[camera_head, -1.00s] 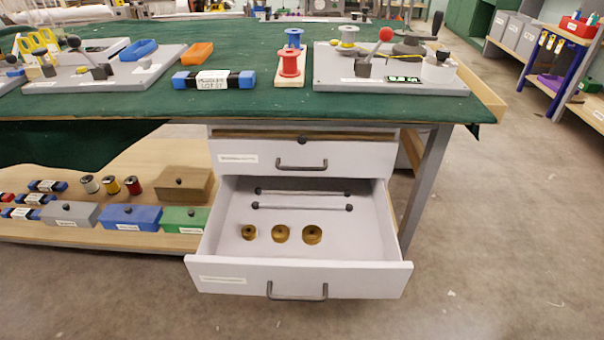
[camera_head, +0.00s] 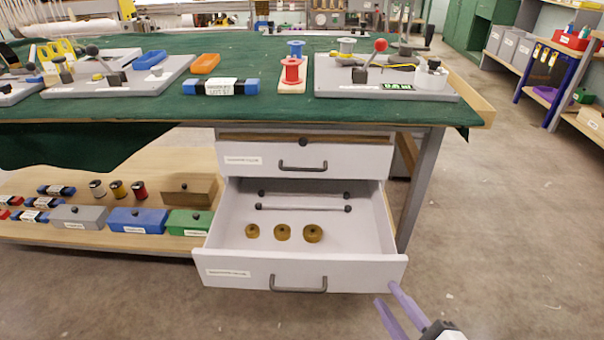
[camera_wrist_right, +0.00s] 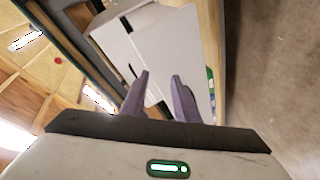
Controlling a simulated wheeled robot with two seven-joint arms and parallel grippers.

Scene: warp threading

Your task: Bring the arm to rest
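My right gripper (camera_head: 386,293) is at the lower right of the head view, by the front right corner of the open drawer (camera_head: 305,270). Its two purple fingers are apart with nothing between them. They also show apart in the right wrist view (camera_wrist_right: 160,76), with the pale drawer unit (camera_wrist_right: 165,45) beyond them. From these views I cannot tell whether the fingers touch the drawer. My left gripper is not in view.
The open drawer holds brass discs (camera_head: 282,232) and two rods (camera_head: 303,209). A shut drawer (camera_head: 350,160) is above it. The green bench top (camera_head: 285,110) carries fixtures, spools and a blue pack. A lower shelf (camera_head: 120,242) holds lidded boxes. The floor (camera_head: 520,240) at right is clear.

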